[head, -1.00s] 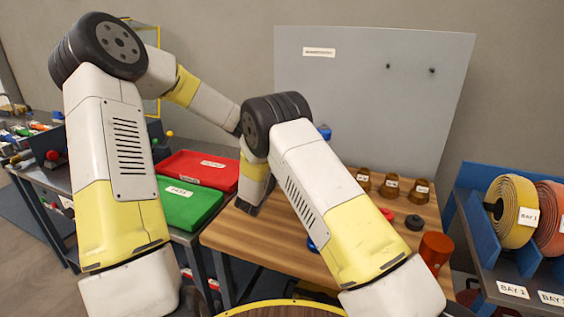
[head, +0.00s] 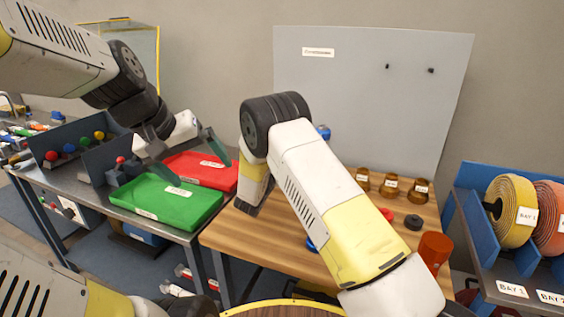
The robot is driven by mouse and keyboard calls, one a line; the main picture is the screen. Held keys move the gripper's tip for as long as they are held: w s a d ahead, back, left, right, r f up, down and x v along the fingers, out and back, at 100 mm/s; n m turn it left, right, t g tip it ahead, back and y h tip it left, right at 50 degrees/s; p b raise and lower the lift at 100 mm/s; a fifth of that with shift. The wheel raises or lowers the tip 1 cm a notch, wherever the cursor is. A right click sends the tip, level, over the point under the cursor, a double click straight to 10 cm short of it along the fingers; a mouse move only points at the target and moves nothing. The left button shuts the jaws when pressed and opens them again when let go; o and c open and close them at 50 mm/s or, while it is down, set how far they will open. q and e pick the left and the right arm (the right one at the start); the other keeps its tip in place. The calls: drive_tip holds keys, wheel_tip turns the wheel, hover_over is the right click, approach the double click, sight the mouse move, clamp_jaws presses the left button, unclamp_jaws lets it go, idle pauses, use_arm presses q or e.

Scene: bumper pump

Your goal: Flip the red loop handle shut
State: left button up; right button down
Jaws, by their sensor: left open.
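I cannot make out a red loop handle in the head view. My right arm covers much of the wooden workbench (head: 222,238), including part of what stands on it. A small red round piece (head: 387,214) lies on the bench right of that arm; its shape is too small to tell. Bits of something blue (head: 323,132) show beside the arm. My left gripper (head: 203,173) is open and empty, its fingers spread above the green tray (head: 160,208) and the red tray (head: 222,181). My right arm's end (head: 247,208) points down at the bench's left side; its fingers are not clear.
A grey panel (head: 370,90) rises behind. A blue rack (head: 480,240) with tape rolls stands at the right. Sorting bins are at the left.

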drive_tip(key=shift+r, duration=0.1)
use_arm(q)
drive_tip(key=s+d+m, duration=0.3)
drive_tip(key=s+d, duration=0.3)
drive_tip(key=shift+s+d+r+m+t, duration=0.15)
drive_tip(key=shift+d+r+m+t, duration=0.15)
drive_tip(key=shift+r+m, duration=0.1)
use_arm(e)
drive_tip(key=shift+w+r, duration=0.2)
drive_tip(key=shift+r, duration=0.4)
drive_tip(key=shift+s, duration=0.15)
